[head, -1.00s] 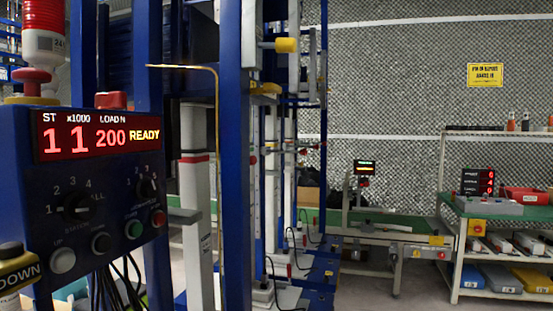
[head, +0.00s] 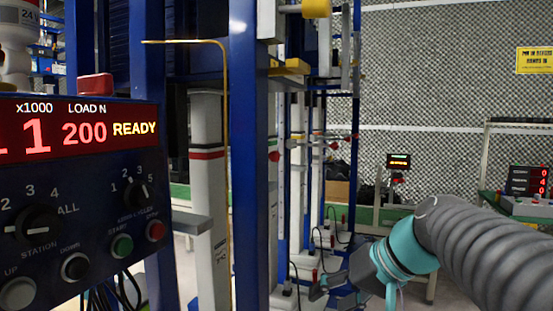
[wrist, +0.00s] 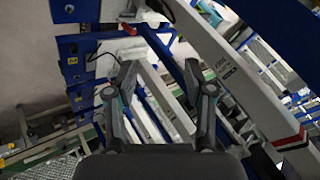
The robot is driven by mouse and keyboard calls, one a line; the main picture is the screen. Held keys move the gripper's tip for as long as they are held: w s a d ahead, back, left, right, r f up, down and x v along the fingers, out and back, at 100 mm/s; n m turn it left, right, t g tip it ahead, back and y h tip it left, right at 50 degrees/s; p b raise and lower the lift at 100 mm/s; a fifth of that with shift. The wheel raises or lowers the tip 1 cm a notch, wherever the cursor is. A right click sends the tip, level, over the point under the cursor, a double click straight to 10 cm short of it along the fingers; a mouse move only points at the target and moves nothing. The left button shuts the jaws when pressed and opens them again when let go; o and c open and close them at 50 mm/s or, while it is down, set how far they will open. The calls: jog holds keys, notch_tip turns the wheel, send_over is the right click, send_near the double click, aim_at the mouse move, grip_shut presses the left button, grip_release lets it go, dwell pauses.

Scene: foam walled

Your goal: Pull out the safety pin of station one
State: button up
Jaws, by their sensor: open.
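Blue-framed stations with white columns (head: 208,150) stand in a row running away from me in the head view. A yellow cylindrical knob (head: 316,8) sticks out near the top of the frame, with a yellow block (head: 290,67) below it. My gripper (head: 338,287) is low at the right, in front of the white station bases. In the wrist view my gripper (wrist: 160,85) is open and empty, with a white beam (wrist: 215,60) beyond its right finger.
A control panel (head: 80,190) with a lit red display reading READY fills the left foreground. A blue post (head: 247,150) and a thin yellow bent rod (head: 226,130) stand beside it. A shelf (head: 515,122) is at the far right.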

jog(key=w+a+r+n+y, duration=0.15)
jog(key=w+r+y, duration=0.35)
jog(key=w+r, duration=0.6)
jog(key=n+t+y, duration=0.1)
jog(key=n+y, duration=0.2)
jog(key=y, duration=0.2)
send_near(279, 156)
jog(key=p+x, duration=0.2)
jog(key=x, duration=0.9)
jog(key=shift+w, duration=0.2)
grip_shut()
